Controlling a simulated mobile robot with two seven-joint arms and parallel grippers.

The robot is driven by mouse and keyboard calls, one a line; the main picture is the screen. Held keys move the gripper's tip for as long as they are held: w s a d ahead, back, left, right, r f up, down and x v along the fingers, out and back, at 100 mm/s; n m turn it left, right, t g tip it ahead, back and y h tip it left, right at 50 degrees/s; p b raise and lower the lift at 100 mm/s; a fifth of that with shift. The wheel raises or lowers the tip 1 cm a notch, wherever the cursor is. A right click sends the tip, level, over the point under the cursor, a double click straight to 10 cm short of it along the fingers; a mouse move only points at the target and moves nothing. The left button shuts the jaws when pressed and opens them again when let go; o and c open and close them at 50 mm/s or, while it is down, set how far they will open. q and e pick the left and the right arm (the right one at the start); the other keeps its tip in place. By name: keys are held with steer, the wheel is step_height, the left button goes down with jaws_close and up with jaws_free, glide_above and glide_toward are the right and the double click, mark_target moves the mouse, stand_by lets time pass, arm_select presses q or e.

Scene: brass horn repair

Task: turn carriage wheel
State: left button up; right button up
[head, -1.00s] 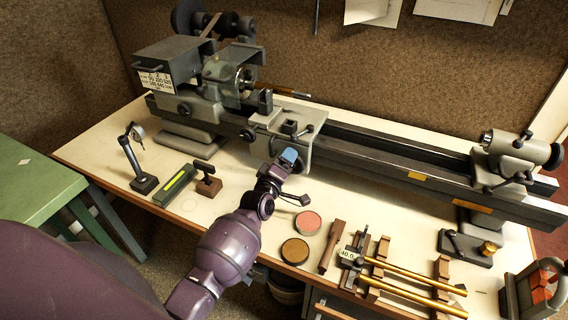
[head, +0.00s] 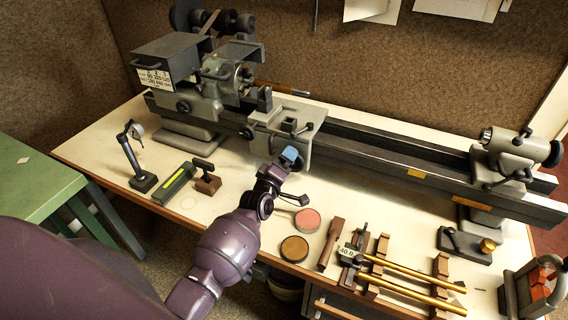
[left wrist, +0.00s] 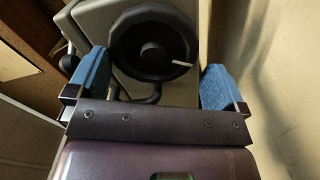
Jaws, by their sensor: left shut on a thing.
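The carriage wheel (left wrist: 153,43) is a dark round handwheel with a white mark on its right side, seen in the left wrist view. In the head view it is hidden behind my gripper, at the front of the grey lathe carriage (head: 270,146). My left gripper (head: 291,156) has blue fingertips. In the left wrist view its two fingers (left wrist: 153,80) stand wide apart, one on each side of the wheel, and are shut on it. The exact contact is not clear there. My right gripper is not in view.
The lathe bed (head: 400,153) runs right to the tailstock (head: 512,150). On the bench lie a red round tin (head: 308,220), a brown round tin (head: 295,249) and brass tubes (head: 410,285) on wooden rests. A dial indicator stand (head: 142,178) is at the left.

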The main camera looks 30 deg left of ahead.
arm_select(q)
steer(key=s+p, duration=0.2)
steer(key=s, duration=1)
steer(key=shift+s+d, duration=0.15)
steer(key=shift+d, duration=0.15)
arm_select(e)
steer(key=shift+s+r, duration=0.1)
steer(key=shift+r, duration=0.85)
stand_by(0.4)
arm_select(q)
steer(key=s+b, duration=0.1)
steer(key=s, duration=0.9)
steer(key=shift+s+d, duration=0.3)
steer(key=shift+s, duration=0.1)
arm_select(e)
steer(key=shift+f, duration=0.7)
